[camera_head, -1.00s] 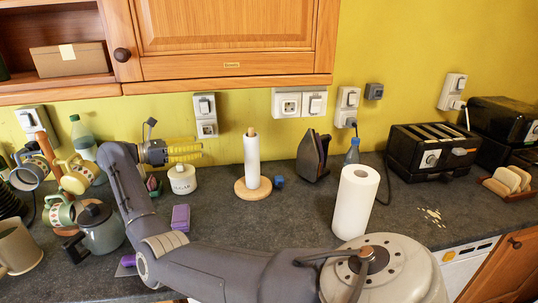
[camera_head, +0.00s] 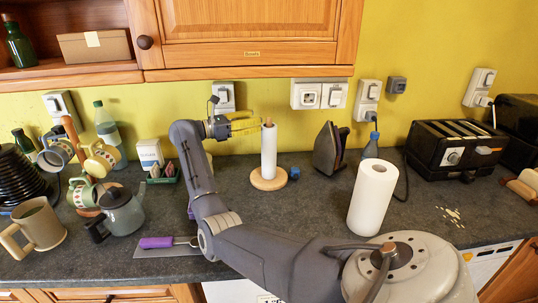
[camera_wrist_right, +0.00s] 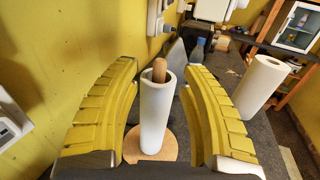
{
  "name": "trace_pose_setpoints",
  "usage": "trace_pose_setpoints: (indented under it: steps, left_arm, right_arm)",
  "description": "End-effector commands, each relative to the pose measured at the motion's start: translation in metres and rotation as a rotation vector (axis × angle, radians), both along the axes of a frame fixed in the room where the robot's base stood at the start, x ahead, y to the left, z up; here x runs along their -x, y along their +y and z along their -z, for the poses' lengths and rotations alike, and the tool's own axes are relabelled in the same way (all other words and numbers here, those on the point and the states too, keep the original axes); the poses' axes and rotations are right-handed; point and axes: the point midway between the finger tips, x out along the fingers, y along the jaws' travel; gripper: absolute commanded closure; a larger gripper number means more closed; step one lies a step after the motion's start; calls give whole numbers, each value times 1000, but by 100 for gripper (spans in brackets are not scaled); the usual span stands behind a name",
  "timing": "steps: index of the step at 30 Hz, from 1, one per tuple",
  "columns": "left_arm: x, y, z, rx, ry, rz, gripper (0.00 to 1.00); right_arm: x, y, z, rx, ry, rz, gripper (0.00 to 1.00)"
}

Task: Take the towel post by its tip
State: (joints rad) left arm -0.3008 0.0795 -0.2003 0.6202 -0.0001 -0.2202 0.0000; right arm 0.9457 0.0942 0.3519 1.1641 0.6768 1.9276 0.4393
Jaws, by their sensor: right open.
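The towel post is a wooden stick with a rounded tip (camera_head: 268,122). It stands upright on a round wooden base (camera_head: 268,184) and carries a thin white paper roll (camera_head: 269,155). My right gripper (camera_head: 256,124), with yellow fingers, is open at about tip height, just left of the post in the head view. In the right wrist view, the fingers (camera_wrist_right: 162,68) spread to either side, with the post tip (camera_wrist_right: 159,70) and roll (camera_wrist_right: 156,115) showing between them. I see no contact. My left gripper is not in view.
A thicker paper roll (camera_head: 373,197) stands to the right. An iron (camera_head: 330,149), a small blue object (camera_head: 294,173) and a blue bottle (camera_head: 371,146) are behind. A mug tree (camera_head: 75,150) and teapot (camera_head: 122,212) stand left. The cabinet (camera_head: 250,35) hangs above.

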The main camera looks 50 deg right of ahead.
Motion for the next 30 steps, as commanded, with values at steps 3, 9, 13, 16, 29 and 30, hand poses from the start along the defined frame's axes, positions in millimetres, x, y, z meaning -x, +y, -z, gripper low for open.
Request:
trace_pose_setpoints:
  steps: [3, 9, 13, 16, 29, 30]
  left_arm:
    - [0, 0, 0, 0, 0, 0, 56]
    - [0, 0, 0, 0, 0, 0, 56]
    - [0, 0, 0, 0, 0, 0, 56]
    - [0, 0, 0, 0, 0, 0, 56]
    - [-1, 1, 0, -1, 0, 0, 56]
    - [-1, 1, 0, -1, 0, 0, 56]
  right_arm:
    - [2, -4, 0, 0, 1, 0, 56]
    - [9, -17, 1, 1, 2, 2, 56]
    - [16, -32, 1, 2, 1, 2, 56]
    - [20, -42, 1, 1, 2, 1, 56]
    - [25, -52, 1, 0, 0, 0, 56]
    - [25, -51, 1, 0, 0, 0, 57]
